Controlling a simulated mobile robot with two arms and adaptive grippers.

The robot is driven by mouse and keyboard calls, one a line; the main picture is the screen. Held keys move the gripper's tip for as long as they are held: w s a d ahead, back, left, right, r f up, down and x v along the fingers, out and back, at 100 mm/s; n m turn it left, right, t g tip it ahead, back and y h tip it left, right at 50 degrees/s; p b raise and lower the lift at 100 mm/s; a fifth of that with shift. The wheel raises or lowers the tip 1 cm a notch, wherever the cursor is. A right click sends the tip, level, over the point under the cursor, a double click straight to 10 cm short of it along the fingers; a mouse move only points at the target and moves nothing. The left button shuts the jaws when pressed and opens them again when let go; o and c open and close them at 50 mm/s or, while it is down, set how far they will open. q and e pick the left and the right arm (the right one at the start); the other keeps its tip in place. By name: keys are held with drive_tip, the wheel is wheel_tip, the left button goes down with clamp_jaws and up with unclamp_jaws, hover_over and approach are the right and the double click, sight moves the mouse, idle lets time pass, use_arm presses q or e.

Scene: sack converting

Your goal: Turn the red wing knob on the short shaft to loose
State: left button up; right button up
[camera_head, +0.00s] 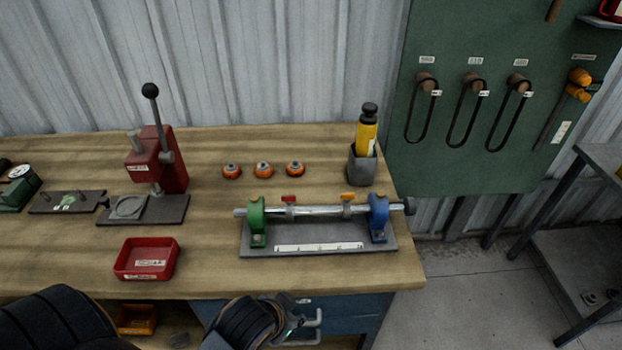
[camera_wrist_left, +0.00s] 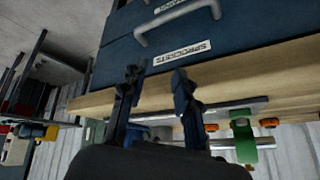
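The red wing knob (camera_head: 289,198) sits on top of a collar on a short bright shaft (camera_head: 318,211), near the green support (camera_head: 257,222). An orange wing knob (camera_head: 347,196) is on the same shaft near the blue support (camera_head: 378,219). My left gripper (camera_head: 300,305) is low at the bench's front edge, well apart from the knob. In the left wrist view its two fingers (camera_wrist_left: 157,85) are spread and empty. The green support (camera_wrist_left: 244,142) shows beyond them, upside down. My right gripper is not in view.
The shaft stand has a grey base (camera_head: 290,250) on the wooden bench (camera_head: 210,275). A red tray (camera_head: 148,259), a red press (camera_head: 160,165), several orange-rimmed discs (camera_head: 263,169) and a grey cup (camera_head: 362,165) with a yellow bottle stand around. Blue drawers (camera_wrist_left: 190,45) lie below the bench top.

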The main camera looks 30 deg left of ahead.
use_arm(q)
drive_tip(key=w+r+t, duration=0.1)
drive_tip(key=w, duration=0.1)
drive_tip(key=w+r+t, duration=0.1)
drive_tip(key=w+r, duration=0.1)
drive_tip(key=w, duration=0.1)
drive_tip(key=w+r+m, duration=0.1)
drive_tip(key=w, duration=0.1)
drive_tip(key=shift+w+d+r+t, duration=0.15)
drive_tip(key=shift+w+t, duration=0.05)
drive_tip(key=shift+t, duration=0.2)
drive_tip(key=w+d+r+m+t+h, duration=0.25)
drive_tip(key=w+r+m+t, duration=0.2)
drive_tip(key=w+r, duration=0.35)
drive_tip(key=w+d+r+m+t+h, duration=0.1)
drive_tip(key=w+d+r+m+t, duration=0.35)
drive_tip(key=r, duration=0.65)
drive_tip(key=s+d+r+m+g+h, duration=0.1)
drive_tip(key=d+r+m+g+h, duration=0.5)
drive_tip(key=d+r+m+h, duration=0.9)
drive_tip(key=m+g+y, duration=1.2)
drive_tip(key=m+y, duration=0.6)
drive_tip(key=m, duration=0.2)
hover_over(288, 196)
wheel_tip(288, 196, down, 12)
wheel_tip(288, 196, down, 12)
drive_tip(key=p, duration=0.3)
drive_tip(key=shift+f+p, duration=0.2)
drive_tip(key=shift+p, duration=0.1)
drive_tip(key=shift+f, duration=0.5)
